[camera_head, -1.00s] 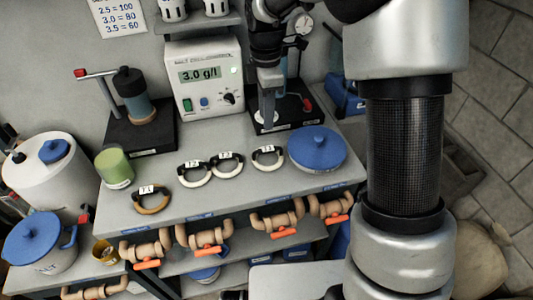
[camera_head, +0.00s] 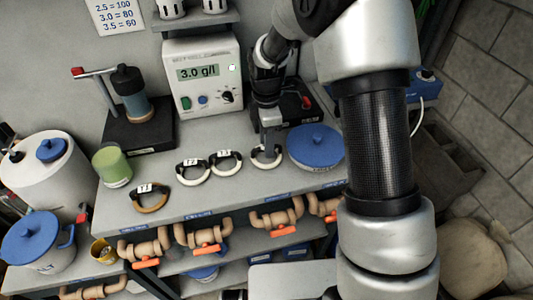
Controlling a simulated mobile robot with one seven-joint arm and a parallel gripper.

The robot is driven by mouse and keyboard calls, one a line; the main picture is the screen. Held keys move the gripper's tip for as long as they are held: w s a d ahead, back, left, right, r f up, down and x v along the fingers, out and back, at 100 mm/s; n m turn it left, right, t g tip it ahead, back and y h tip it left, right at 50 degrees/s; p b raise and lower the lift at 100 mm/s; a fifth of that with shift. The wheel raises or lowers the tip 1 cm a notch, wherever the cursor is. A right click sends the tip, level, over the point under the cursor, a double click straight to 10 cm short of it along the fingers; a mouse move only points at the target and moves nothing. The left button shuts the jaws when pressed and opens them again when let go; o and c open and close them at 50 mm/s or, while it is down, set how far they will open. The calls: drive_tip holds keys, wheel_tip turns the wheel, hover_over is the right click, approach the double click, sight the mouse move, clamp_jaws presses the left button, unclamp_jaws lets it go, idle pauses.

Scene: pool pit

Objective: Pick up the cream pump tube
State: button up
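Several ring-shaped tubes with black connectors and tags lie on the grey bench top. One is brown (camera_head: 153,203). Three are pale cream to white: the left one (camera_head: 194,181), the middle one (camera_head: 228,169) and the right one (camera_head: 266,164). I cannot tell their exact shades apart. My gripper (camera_head: 269,146) points down at the right pale tube and covers its connector and tag. The fingertips are at or just above this tube; contact is unclear. The finger gap is too small to judge.
A blue-lidded round tub (camera_head: 315,146) stands just right of the gripper. The meter reading 3.0 g/l (camera_head: 203,74) and a black-based stand (camera_head: 137,128) are behind. A green candle-like jar (camera_head: 112,166) stands left. Pipes with orange handles (camera_head: 205,249) run below the bench edge.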

clamp_jaws()
drive_tip(key=shift+r, duration=0.1)
